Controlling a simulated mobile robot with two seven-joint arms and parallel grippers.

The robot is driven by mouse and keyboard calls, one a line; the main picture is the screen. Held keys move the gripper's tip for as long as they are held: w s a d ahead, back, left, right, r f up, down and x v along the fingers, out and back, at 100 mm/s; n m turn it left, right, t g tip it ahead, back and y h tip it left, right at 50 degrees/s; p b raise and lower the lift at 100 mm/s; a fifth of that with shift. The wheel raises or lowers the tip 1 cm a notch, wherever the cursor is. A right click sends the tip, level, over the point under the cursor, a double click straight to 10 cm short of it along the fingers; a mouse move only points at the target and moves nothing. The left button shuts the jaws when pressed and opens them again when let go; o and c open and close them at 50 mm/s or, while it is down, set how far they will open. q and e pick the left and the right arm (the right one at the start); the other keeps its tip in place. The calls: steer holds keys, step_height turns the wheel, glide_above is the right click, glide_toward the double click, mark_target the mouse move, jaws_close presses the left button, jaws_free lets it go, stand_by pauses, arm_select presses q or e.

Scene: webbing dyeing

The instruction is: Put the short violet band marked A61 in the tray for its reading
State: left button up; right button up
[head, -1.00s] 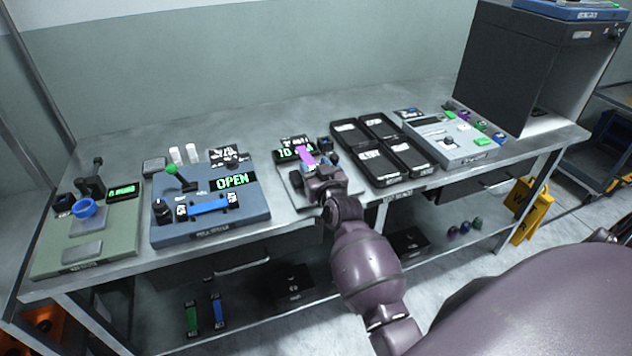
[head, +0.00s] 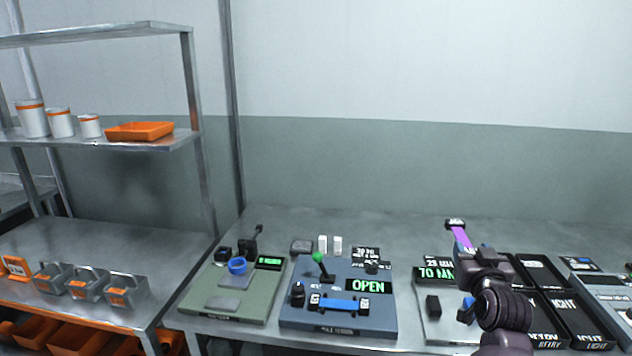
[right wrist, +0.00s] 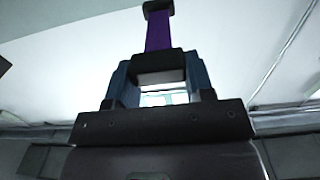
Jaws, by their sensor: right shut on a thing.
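The violet band (head: 461,238) has dark end blocks and rises from the jaws of my right gripper (head: 478,260). Its marking is too small to read. The right wrist view also shows the band (right wrist: 159,32), upright, with its near end block between the shut fingers. The black trays (head: 588,322) stand to the right of the gripper, partly hidden behind it. Their labels are partly legible, with "RETRY" and "LIGHT" among them. My left gripper is not in view.
A grey device (head: 446,325) with a green display reading 70 lies below the gripper. To its left are a blue fixture (head: 335,278) showing "OPEN" with a blue band, and a green scale (head: 225,303). A metal shelf (head: 98,143) stands at the far left.

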steer(key=s+a+r+y, duration=0.1)
steer(key=a+r, duration=0.1)
steer(key=a, duration=0.4)
steer(key=s+a+f+n+y, duration=0.2)
steer(key=s+a+f+y, duration=0.1)
steer(key=s+a+f, duration=0.6)
steer(key=s+a, duration=0.2)
steer(key=s, duration=0.1)
steer(key=shift+f+n+t, duration=0.3)
steer(key=shift+f+n, duration=0.05)
steer(key=shift+n, duration=0.05)
steer(key=shift+w+a, duration=0.1)
